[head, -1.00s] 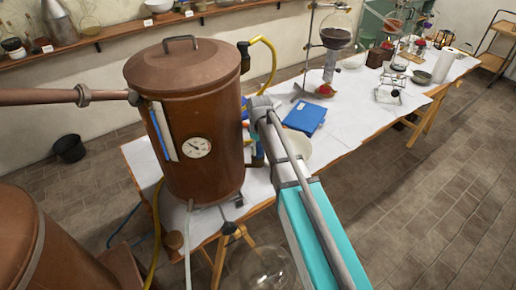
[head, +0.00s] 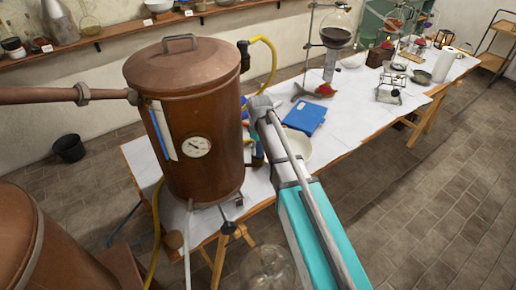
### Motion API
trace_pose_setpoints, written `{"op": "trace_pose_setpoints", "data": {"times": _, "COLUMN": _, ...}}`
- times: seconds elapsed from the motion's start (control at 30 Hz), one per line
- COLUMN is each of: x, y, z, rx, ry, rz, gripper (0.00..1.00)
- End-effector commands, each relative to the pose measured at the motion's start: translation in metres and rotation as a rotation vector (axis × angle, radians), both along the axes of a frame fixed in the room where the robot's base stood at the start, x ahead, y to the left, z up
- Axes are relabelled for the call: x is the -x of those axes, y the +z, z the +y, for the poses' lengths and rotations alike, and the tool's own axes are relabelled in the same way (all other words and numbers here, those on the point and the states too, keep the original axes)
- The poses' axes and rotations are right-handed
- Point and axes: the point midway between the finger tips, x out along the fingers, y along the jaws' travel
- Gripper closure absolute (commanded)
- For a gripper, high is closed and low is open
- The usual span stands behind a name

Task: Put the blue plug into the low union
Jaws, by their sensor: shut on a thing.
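My arm reaches from the bottom right to the right side of a big copper vessel with a round dial (head: 197,146). Its grey end joint stands beside the vessel wall. My gripper's fingers are hidden behind the arm and cannot be made out. Small blue and dark parts (head: 257,160) show low between the vessel and my arm. I cannot tell whether they are the low union, the blue plug or something else. A fitting (head: 243,56) with a yellow hose sits high on the vessel's right side.
A clear round flask (head: 266,268) is below the arm. Open tiled floor (head: 430,215) lies to the right.

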Motion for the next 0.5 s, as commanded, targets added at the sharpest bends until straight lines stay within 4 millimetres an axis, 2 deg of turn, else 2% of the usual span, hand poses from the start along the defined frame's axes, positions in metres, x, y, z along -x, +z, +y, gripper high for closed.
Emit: {"op": "trace_pose_setpoints", "data": {"times": 0.5, "x": 0.0000, "y": -0.0049, "z": 0.0000, "rx": 0.000, "ry": 0.000, "rz": 0.000, "gripper": 0.97}}
